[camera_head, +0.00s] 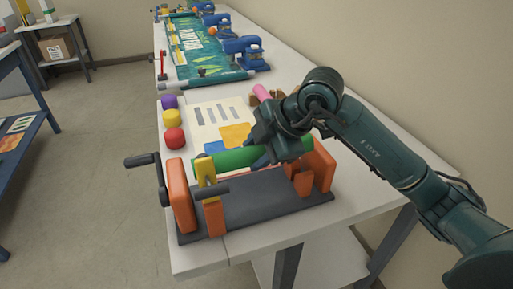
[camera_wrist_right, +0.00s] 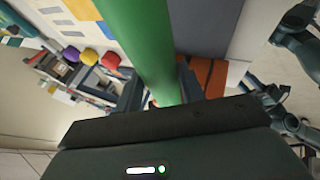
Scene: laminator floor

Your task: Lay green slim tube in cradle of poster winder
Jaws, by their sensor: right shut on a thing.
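The poster winder (camera_head: 258,201) stands at the near end of the table, with a dark base, orange end supports and a crank at its left. The green slim tube (camera_head: 232,158) lies level along the winder's far side, its left end by the yellow upright (camera_head: 206,174) and its right end near the right orange support (camera_head: 323,165). I cannot tell whether it touches the cradle. My right gripper (camera_head: 268,151) is shut around the tube near its middle and hides part of it. In the right wrist view the tube (camera_wrist_right: 150,45) runs between the fingers (camera_wrist_right: 158,93). My left gripper is not in view.
Red (camera_head: 174,138), yellow (camera_head: 172,117) and purple (camera_head: 169,102) round items line the table's left edge. A printed sheet (camera_head: 206,117) lies behind the winder, with a pink roll (camera_head: 262,92) beside it. Blue machines (camera_head: 243,52) and a poster (camera_head: 196,50) are farther back.

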